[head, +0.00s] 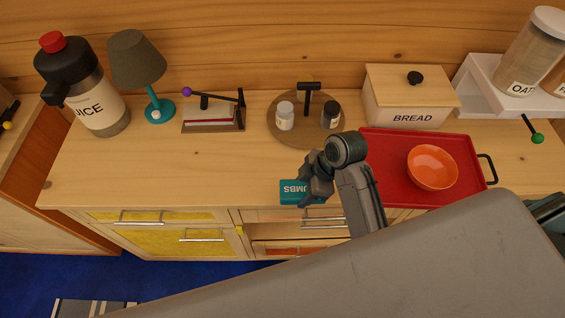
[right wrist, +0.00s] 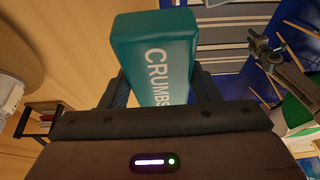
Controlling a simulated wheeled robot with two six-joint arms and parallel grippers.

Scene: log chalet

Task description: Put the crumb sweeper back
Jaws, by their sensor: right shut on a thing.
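The crumb sweeper is a teal block with white lettering; in the head view it (head: 296,191) is partly covered by my gripper, at the counter's front edge. In the right wrist view the sweeper (right wrist: 155,55) reads CRUMBS and sits between the two dark fingers. My right gripper (head: 308,190) is shut on it; its fingers also show in the right wrist view (right wrist: 160,92). The gap between sweeper and counter cannot be judged. I cannot make out my left gripper.
On the wooden counter (head: 205,178) stand a juice jug (head: 95,105), a lamp (head: 137,60), a round board (head: 295,138) with two shakers, a bread box (head: 400,105) and a red tray (head: 385,180) with an orange bowl (head: 432,167). The counter's left front is clear.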

